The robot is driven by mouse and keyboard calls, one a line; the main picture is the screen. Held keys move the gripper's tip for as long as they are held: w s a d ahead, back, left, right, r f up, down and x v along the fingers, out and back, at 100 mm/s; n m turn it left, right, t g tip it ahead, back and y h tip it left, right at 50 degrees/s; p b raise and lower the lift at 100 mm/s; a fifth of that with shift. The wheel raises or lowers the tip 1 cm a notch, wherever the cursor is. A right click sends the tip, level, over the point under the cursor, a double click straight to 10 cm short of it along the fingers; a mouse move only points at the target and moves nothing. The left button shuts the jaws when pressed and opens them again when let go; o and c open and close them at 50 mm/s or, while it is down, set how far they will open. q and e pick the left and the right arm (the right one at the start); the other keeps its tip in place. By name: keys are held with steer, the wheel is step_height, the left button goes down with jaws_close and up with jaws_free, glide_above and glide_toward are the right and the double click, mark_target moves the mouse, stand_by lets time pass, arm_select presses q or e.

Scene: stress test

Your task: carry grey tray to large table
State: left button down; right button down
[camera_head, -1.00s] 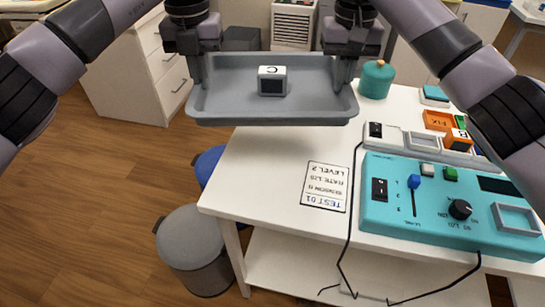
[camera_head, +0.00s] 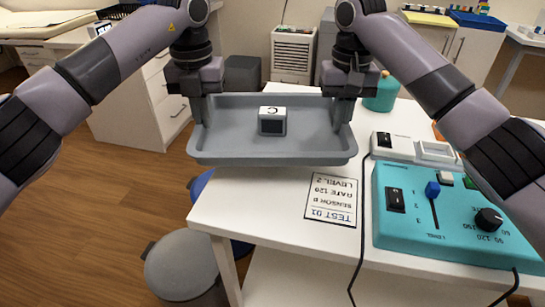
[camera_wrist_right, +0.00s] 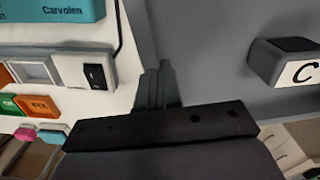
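The grey tray (camera_head: 230,153) is held level in the head view, in front of and above the left edge of a white table (camera_head: 275,225). A small grey and white block marked C (camera_head: 272,121) stands in the tray. My left gripper (camera_head: 203,115) is shut on the tray's left wall. My right gripper (camera_head: 343,118) is shut on its right wall. In the right wrist view, the right fingers (camera_wrist_right: 160,90) close over the tray's wall (camera_wrist_right: 140,35), with the C block (camera_wrist_right: 285,62) inside. I cannot tell whether this white table is the large table.
A teal console (camera_head: 400,225), a white module (camera_head: 415,148) and a printed card (camera_head: 331,200) lie on the white table.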

mark_target(206, 133)
arm_select(q)
steer(key=shift+f, duration=0.15)
arm_select(e)
steer(key=shift+f, duration=0.15)
